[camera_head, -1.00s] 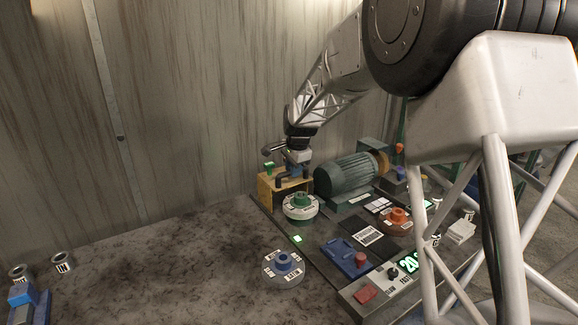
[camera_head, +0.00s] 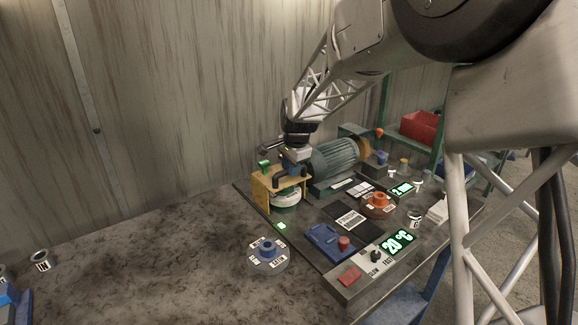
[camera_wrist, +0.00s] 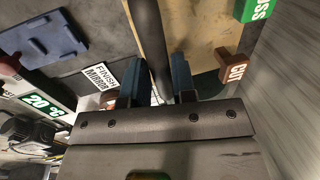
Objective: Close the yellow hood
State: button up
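The yellow hood (camera_head: 262,188) stands on the bench at the back. It sits over a pale round dish (camera_head: 286,200), whose lower part shows under the hood's edge. My gripper (camera_head: 292,170) is at the hood's top, by its dark handle. In the wrist view, a dark handle bar (camera_wrist: 150,45) runs between the blue fingers of my gripper (camera_wrist: 157,85), which look closed on it. The hood's tan top (camera_wrist: 198,30) lies beneath. The far side of the hood is hidden by my gripper.
A green motor (camera_head: 335,158) stands right of the hood. A blue plate (camera_head: 325,240), a red button (camera_head: 349,276) and a lit display (camera_head: 398,243) lie toward the front. A grey disc with a blue hub (camera_head: 267,255) rests in front. The table's left is mostly clear.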

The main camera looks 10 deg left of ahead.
jog(key=o, duration=0.3)
jog(key=shift+r, duration=0.1)
jog(key=r, duration=0.5)
jog(key=s+d+r, duration=0.1)
jog(key=r, duration=0.1)
jog(key=shift+r, duration=0.2)
jog(key=shift+s+d, duration=0.1)
dwell(0.3)
